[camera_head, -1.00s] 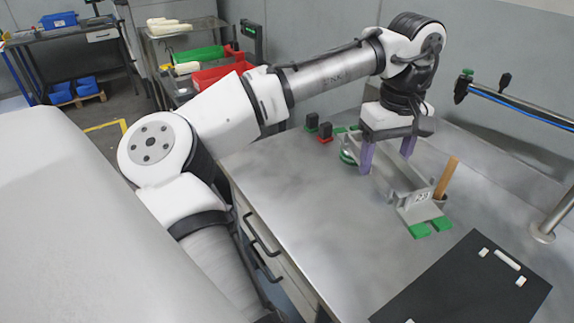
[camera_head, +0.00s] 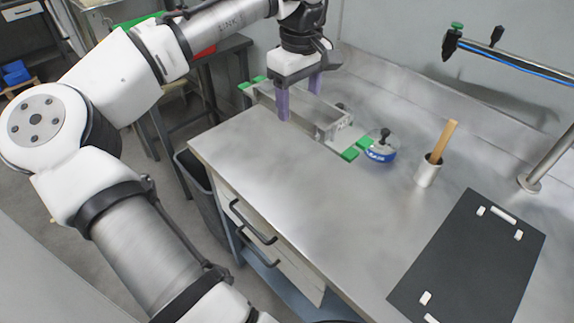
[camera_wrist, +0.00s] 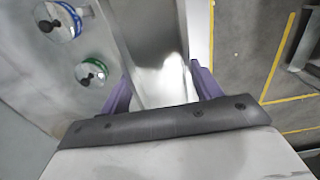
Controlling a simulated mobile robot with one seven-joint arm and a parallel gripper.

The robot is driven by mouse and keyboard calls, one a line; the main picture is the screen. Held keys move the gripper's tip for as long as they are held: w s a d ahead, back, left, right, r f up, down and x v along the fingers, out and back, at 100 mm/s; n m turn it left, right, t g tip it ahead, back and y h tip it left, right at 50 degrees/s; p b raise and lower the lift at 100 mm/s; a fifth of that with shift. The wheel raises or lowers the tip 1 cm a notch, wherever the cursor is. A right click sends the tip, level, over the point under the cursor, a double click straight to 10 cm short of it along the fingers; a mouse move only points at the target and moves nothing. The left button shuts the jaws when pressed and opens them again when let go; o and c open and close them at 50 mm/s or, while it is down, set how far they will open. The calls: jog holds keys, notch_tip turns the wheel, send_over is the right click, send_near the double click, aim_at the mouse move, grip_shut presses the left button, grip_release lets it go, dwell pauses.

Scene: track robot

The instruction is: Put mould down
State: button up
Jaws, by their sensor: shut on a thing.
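The mould (camera_head: 334,124) is a long grey metal trough with green pads at its ends. It lies across the far left end of the steel table (camera_head: 262,160), and its far end reaches about the table's edge. My gripper (camera_head: 299,97) is shut on it, with one purple finger on each long side. In the wrist view, the mould (camera_wrist: 155,45) runs away between the fingers of my gripper (camera_wrist: 160,90). I cannot tell whether its underside touches the table.
A blue-labelled round weight (camera_head: 380,150) with a black knob stands close to the mould's near end. A green-labelled one (camera_wrist: 92,72) shows beside the mould. A white cup (camera_head: 428,172) with a wooden stick and a black plate (camera_head: 470,262) lie to the right. The front left tabletop is clear.

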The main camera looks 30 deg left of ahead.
aim_at(296, 179)
notch_tip(296, 179, down, 19)
jog(key=p, duration=0.3)
jog(key=shift+f, duration=0.2)
jog(key=shift+f, duration=0.15)
jog(key=o, duration=1.5)
notch_tip(296, 179, up, 12)
jog(key=shift+r+b, duration=0.15)
jog(key=shift+b, duration=0.75)
jog(key=shift+s, duration=0.1)
